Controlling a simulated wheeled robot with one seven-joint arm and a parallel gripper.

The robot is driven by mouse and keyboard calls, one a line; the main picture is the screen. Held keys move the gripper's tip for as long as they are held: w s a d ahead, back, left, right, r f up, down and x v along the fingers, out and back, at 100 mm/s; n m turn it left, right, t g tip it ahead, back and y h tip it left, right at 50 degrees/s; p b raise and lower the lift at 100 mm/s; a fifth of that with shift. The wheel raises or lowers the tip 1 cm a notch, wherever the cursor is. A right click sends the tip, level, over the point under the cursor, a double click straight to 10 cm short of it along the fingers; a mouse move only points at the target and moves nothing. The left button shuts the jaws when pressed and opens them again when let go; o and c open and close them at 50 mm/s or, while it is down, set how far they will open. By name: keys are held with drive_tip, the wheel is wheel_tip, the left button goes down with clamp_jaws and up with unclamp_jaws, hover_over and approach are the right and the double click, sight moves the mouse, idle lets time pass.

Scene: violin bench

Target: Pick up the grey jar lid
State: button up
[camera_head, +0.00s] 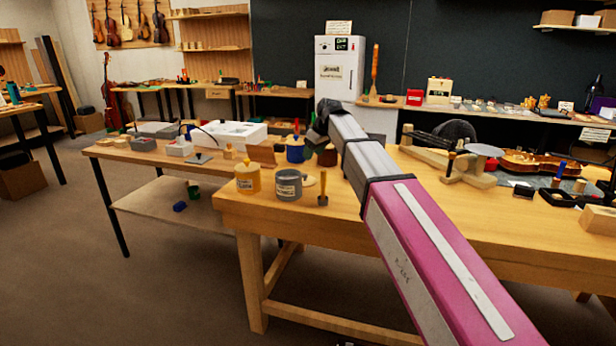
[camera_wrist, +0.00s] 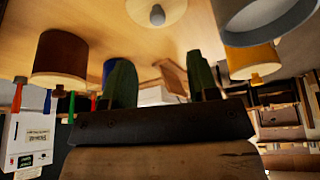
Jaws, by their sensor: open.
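The grey jar lid appears to be a pale wooden disc with a grey knob (camera_wrist: 157,14). It lies on the bench at the top of the wrist view, and its edge shows beside the grey jar (camera_head: 288,186) in the head view. The grey jar looks open at the top right of the wrist view (camera_wrist: 262,32). My gripper (camera_wrist: 161,80) is open, with its two dark green fingers apart and nothing seen between them. The lid is apart from the fingers. In the head view my arm ends in a dark wrist, and the fingers cannot be made out.
A yellow jar (camera_head: 247,180) stands left of the grey jar. A blue jar (camera_head: 295,151) and a brown jar (camera_head: 327,158) stand behind. A small wooden-handled tool (camera_head: 323,190) is right of the grey jar. The front bench edge (camera_head: 300,220) is close by.

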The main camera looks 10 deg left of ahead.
sight(305, 175)
drive_tip(key=x, duration=1.1)
drive_tip(key=shift+w, duration=0.15)
drive_tip(key=shift+r, duration=0.1)
clamp_jaws()
